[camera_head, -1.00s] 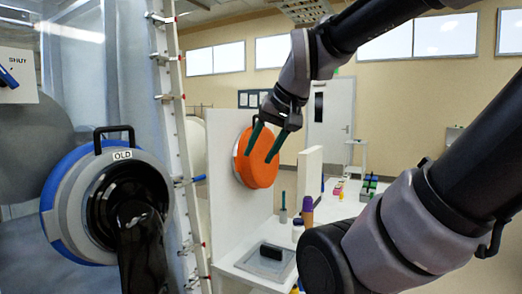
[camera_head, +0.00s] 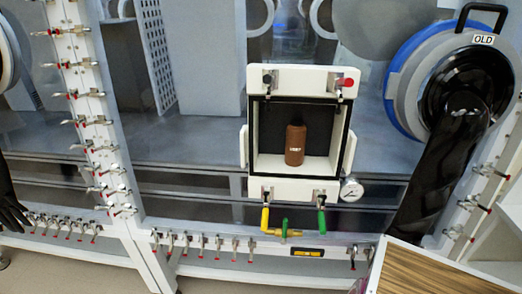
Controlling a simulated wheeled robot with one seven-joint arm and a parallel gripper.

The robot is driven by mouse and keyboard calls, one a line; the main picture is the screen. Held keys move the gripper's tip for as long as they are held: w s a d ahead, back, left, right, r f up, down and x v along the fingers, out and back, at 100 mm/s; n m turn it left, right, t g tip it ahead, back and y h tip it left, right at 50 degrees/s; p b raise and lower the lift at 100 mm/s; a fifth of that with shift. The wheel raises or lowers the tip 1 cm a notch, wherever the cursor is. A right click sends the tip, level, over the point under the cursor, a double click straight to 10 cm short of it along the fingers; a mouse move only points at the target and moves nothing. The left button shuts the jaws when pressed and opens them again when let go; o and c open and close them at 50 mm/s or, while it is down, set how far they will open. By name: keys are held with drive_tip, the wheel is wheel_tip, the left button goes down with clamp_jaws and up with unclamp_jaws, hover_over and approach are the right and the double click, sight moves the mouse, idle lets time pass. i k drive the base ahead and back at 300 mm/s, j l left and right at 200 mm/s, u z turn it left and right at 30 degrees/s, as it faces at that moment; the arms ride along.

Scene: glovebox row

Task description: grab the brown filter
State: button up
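A brown cylinder with a small white label, the brown filter (camera_head: 295,146), stands upright inside a white square-framed chamber (camera_head: 256,187) in the glovebox front. The chamber is open toward me and its inside is dark at the back.
A yellow-handled valve (camera_head: 265,218), a green-handled valve (camera_head: 322,221) and a gauge (camera_head: 351,190) sit below the chamber. A glove port marked OLD (camera_head: 400,90) with a hanging black glove (camera_head: 440,160) is at right. A wood-topped surface (camera_head: 430,276) is at lower right.

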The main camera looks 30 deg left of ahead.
sight(296, 132)
drive_tip(key=j+u, duration=0.1)
drive_tip(key=u, duration=1.3)
drive_tip(key=z, duration=1.15)
drive_tip(key=k+z, duration=0.2)
drive_tip(key=k, duration=0.3)
drive_tip(key=k+l+z, duration=0.2)
drive_tip(key=k, duration=0.3)
drive_tip(key=j, duration=0.25)
drive_tip(key=i+j, duration=0.15)
drive_tip(key=j, duration=0.1)
